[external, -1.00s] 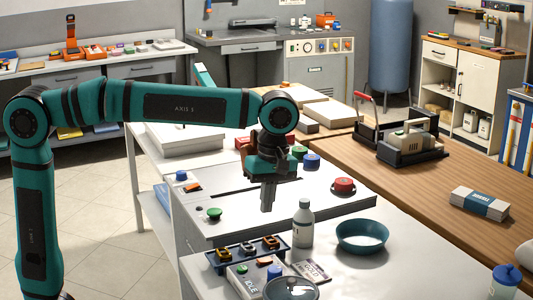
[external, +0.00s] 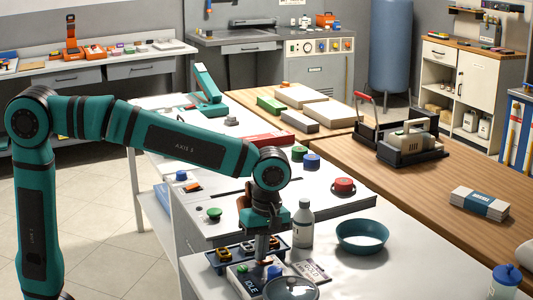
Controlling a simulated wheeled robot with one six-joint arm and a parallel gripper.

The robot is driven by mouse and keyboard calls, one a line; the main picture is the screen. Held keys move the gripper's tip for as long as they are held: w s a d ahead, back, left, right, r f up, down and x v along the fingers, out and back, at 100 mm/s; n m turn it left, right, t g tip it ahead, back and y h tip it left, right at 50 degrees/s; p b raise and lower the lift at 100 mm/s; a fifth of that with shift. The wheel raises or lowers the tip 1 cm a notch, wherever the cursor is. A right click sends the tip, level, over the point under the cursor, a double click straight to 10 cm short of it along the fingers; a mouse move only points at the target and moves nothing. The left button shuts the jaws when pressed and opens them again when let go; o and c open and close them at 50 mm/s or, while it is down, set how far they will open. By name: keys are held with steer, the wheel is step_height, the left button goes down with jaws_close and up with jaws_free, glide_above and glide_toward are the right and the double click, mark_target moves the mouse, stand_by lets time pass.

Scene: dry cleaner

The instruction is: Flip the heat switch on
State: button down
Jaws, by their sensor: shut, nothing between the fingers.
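My gripper (external: 262,257) is shut and empty, pointing down just above a small grey control box (external: 246,284) labelled IDLE. The box has a green button (external: 241,268) on the left and a blue knob (external: 274,271) on the right. An orange rocker between them is mostly hidden by my fingertips; I cannot tell whether they touch it or which way it is tipped. Another orange rocker (external: 193,187) sits on the white console behind, beside a blue knob (external: 181,176). No heat label is readable on either.
A dark tray (external: 222,265) of small switch-like parts lies just behind the box. A grey bottle (external: 303,222) and a teal bowl (external: 362,237) stand to the right. A round glass-like lid (external: 291,288) and a COLD card (external: 311,268) lie close by.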

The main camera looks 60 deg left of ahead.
mark_target(273, 260)
steer(key=shift+s+f, duration=0.1)
steer(key=shift+f, duration=0.1)
stand_by(0.3)
steer(key=shift+w+r, duration=0.2)
steer(key=shift+w, duration=0.6)
step_height(273, 260, up, 14)
steer(key=w, duration=0.1)
steer(key=shift+w, duration=0.4)
stand_by(0.5)
